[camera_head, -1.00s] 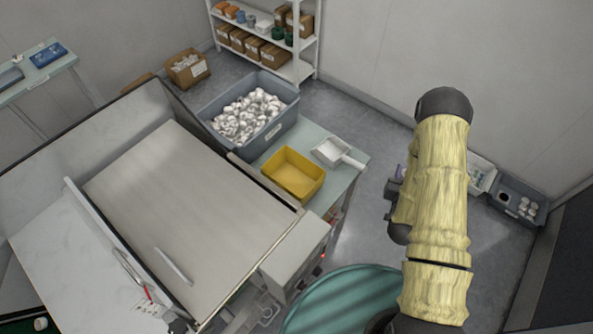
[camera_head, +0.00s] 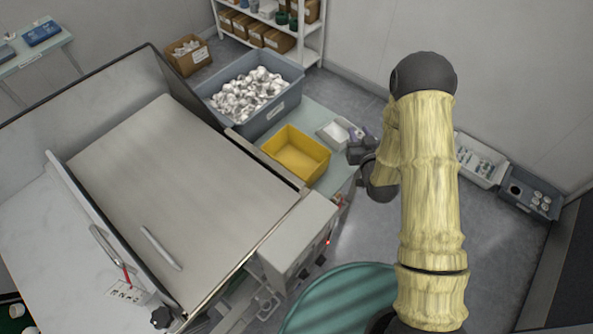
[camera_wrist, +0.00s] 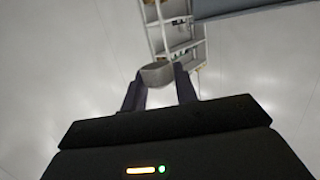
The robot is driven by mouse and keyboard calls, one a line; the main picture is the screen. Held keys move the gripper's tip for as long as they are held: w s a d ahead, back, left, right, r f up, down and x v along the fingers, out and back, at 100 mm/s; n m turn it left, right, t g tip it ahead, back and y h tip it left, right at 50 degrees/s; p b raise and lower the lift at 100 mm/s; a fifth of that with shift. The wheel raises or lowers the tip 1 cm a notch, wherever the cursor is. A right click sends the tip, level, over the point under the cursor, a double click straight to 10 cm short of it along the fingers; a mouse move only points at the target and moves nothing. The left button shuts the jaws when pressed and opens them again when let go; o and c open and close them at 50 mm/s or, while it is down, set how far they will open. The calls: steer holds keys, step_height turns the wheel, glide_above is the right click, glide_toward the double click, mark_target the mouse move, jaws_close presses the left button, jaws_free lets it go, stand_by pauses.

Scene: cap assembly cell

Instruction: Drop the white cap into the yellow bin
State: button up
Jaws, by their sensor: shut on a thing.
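The yellow bin (camera_head: 296,158) stands empty on the pale green table, in the middle of the head view. My gripper (camera_head: 357,136) is in the air to the right of the bin, seen over the table's right end. In the wrist view my gripper (camera_wrist: 160,88) is shut on the cap (camera_wrist: 157,74), which looks grey in shadow and sits between the two fingertips. I cannot make out the held cap clearly in the head view.
A grey crate (camera_head: 206,92) full of white caps stands behind the bin. A large machine with a sloped metal top (camera_head: 180,190) fills the left. A green drum (camera_head: 335,305) stands in front.

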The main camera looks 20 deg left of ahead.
steer(key=s+a+n+g+y+b, duration=0.1)
steer(key=a+n+g+y+b, duration=0.1)
steer(key=a, duration=0.6)
steer(key=s+a+f+n+g+y+b, duration=0.1)
steer(key=s+a+n+g+y+b, duration=0.1)
steer(key=a+b, duration=0.4)
steer(key=a+n+y, duration=0.1)
steer(key=a, duration=0.2)
steer(key=shift+f+n+g+y, duration=0.25)
steer(key=shift+n+g+y, duration=0.05)
steer(key=shift+g+y, duration=0.1)
step_height(320, 180, down, 6)
steer(key=b, duration=0.3)
steer(key=o, duration=0.7)
steer(key=shift+o, duration=0.2)
steer(key=shift+d, duration=0.15)
